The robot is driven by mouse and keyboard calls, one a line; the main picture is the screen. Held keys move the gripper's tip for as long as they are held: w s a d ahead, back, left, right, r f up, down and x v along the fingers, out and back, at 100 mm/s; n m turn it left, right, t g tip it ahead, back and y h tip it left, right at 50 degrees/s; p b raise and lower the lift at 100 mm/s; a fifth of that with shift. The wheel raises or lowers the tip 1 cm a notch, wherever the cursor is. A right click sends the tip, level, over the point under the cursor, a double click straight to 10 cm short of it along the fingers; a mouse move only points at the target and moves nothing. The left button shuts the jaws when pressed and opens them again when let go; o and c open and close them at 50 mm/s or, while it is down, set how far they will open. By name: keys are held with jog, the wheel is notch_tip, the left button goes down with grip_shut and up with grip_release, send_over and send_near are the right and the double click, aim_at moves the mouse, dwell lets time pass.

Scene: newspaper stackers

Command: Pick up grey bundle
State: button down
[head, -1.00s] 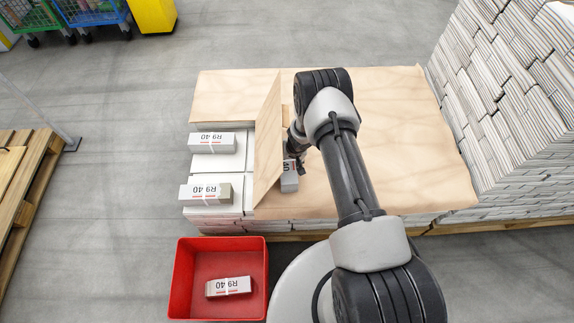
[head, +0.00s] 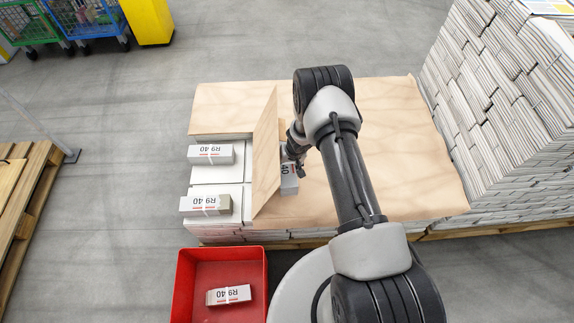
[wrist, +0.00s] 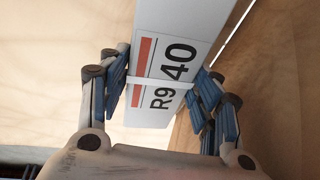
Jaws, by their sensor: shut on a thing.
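The grey bundle (head: 289,182) has a white label marked "R9 40" and grey sides. It is beside the right face of an upright wooden board, above the plywood sheet. In the wrist view the bundle (wrist: 170,60) fills the space between the blue finger pads, its label and red stripes facing the camera. My gripper (wrist: 165,92) is shut on it, one finger on each side. In the head view my gripper (head: 292,160) is partly hidden by my arm. I cannot tell whether the bundle touches the sheet.
The upright board (head: 266,155) stands close left of the bundle. Left of it, two similar bundles (head: 211,154) (head: 205,205) lie on white stacks. A red bin (head: 262,285) at the front holds another bundle (head: 228,295). Tall newspaper stacks (head: 500,110) rise at right. The plywood's right side (head: 415,150) is clear.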

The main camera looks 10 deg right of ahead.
jog(key=shift+w+r, duration=0.1)
jog(key=shift+r, duration=0.65)
jog(key=s+d+p, duration=0.1)
jog(key=s+d, duration=0.1)
jog(key=d, duration=0.7)
jog(key=s+d+p, duration=0.1)
jog(key=d+p, duration=0.1)
jog(key=d, duration=0.8)
jog(key=shift+s+f, duration=0.3)
jog(key=shift+s, duration=0.1)
jog(key=shift+a, duration=0.1)
